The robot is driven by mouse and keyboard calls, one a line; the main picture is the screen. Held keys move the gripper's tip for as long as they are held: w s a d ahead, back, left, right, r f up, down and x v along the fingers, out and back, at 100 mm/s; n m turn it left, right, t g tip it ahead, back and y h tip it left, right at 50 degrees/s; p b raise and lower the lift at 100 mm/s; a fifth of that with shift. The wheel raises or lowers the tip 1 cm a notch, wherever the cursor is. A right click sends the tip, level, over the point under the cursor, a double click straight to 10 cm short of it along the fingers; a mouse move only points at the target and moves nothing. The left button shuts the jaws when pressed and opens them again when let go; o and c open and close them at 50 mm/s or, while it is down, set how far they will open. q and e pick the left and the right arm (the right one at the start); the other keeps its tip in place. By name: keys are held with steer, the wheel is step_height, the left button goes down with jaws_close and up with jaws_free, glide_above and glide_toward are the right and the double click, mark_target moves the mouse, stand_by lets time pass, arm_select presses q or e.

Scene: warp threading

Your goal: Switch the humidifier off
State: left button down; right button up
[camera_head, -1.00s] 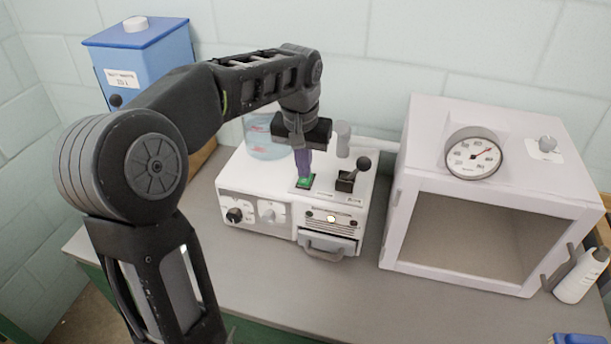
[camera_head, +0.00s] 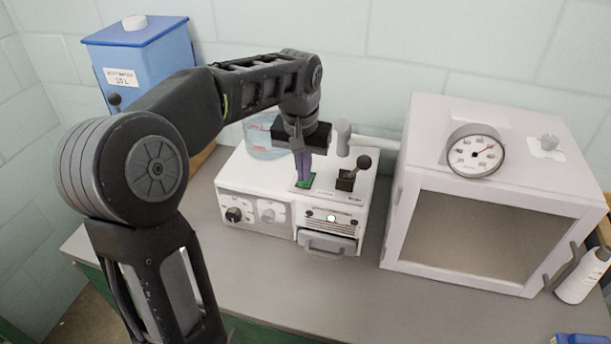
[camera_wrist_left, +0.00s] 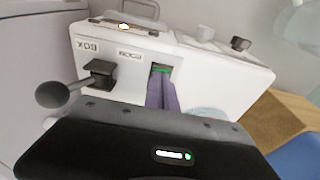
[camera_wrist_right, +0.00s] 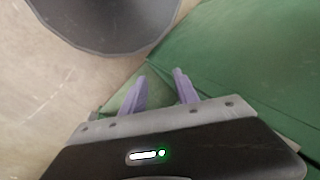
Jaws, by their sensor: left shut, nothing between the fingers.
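The humidifier is a white box (camera_head: 255,190) on the bench, with knobs, a small lit lamp (camera_head: 331,218) and a drawer on its front. A green switch (camera_head: 305,182) sits in a dark frame on its top; it also shows in the left wrist view (camera_wrist_left: 161,69). My left gripper (camera_head: 304,178) is shut and empty, pointing down with its purple fingertips at the switch, seemingly touching it. The fingers hide part of the switch, so I cannot tell its position. My right gripper (camera_wrist_right: 160,85) shows only in its own wrist view, open and empty.
A black ball-topped lever (camera_head: 352,175) stands just right of the switch. A pipe runs to a white chamber (camera_head: 393,225) with a dial gauge (camera_head: 476,151). A blue tank (camera_head: 150,65) stands at the back left. The front bench top (camera_head: 300,285) is clear.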

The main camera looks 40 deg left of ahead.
arm_select(q)
steer(key=shift+f, duration=0.2)
steer(key=shift+r, duration=0.1)
step_height(320, 180, up, 7)
steer(key=p, duration=0.5)
steer(key=shift+p, duration=0.4)
stand_by(0.4)
